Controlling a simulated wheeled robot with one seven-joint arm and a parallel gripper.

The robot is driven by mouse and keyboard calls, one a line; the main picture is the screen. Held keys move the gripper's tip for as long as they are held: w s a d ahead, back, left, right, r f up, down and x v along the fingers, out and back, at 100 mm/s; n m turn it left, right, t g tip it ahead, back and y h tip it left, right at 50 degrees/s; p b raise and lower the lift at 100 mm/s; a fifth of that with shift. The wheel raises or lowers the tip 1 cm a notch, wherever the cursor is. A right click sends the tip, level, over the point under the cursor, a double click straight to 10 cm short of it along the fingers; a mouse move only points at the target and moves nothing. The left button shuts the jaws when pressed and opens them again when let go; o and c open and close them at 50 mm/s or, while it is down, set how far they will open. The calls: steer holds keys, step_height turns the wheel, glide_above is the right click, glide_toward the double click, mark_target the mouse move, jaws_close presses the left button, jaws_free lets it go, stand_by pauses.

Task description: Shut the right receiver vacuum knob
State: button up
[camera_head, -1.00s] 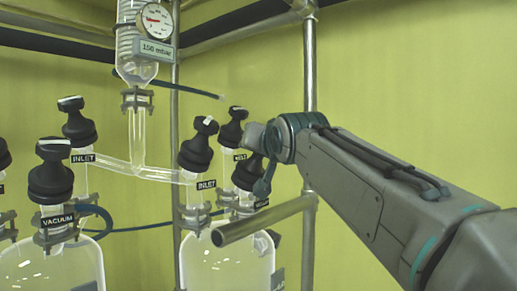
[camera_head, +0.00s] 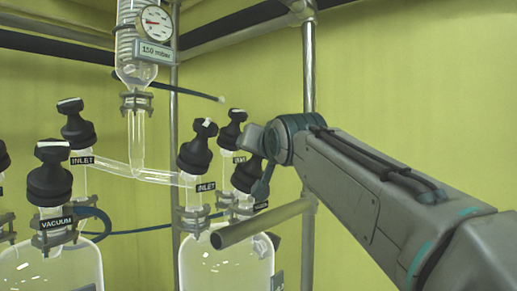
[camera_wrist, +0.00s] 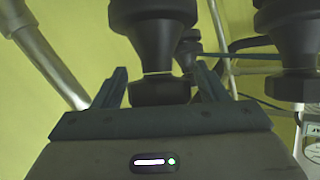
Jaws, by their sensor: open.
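The right receiver (camera_head: 227,265) is a clear glass vessel at the lower middle of the head view.
The inlet knob (camera_head: 197,150) and the vent knob (camera_head: 231,130) stand close by on the same receiver. A metal bar (camera_head: 262,224) crosses in front, and a vertical post (camera_head: 309,80) stands behind my arm. The left receiver (camera_head: 50,268) has similar knobs.

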steer(key=b+v, duration=0.2)
steer(key=v, duration=1.1)
steer(key=shift+s, duration=0.35)
steer(key=shift+d, duration=0.1)
steer(key=s+d+f+g+h+p, duration=0.1)
steer(key=d+f+g+p, duration=0.15)
steer(key=f, duration=0.65)
steer(key=s+d+f+g+h+p, duration=0.15)
steer(key=f+g+p, duration=0.25)
steer(key=f, duration=0.6)
steer(key=s+d+f+g+h+p, duration=0.1)
steer(key=s+d+f+g+p, duration=0.15)
steer(key=f, duration=0.65)
steer(key=s+d+f+n+g+p, duration=0.1)
steer(key=s+f+g, duration=0.3)
steer(key=s+f, duration=0.5)
steer(key=shift+d+f+g+p, duration=0.3)
steer(key=shift+d+f+p, duration=0.55)
steer(key=shift+f, duration=0.1)
steer(key=shift+w, duration=0.1)
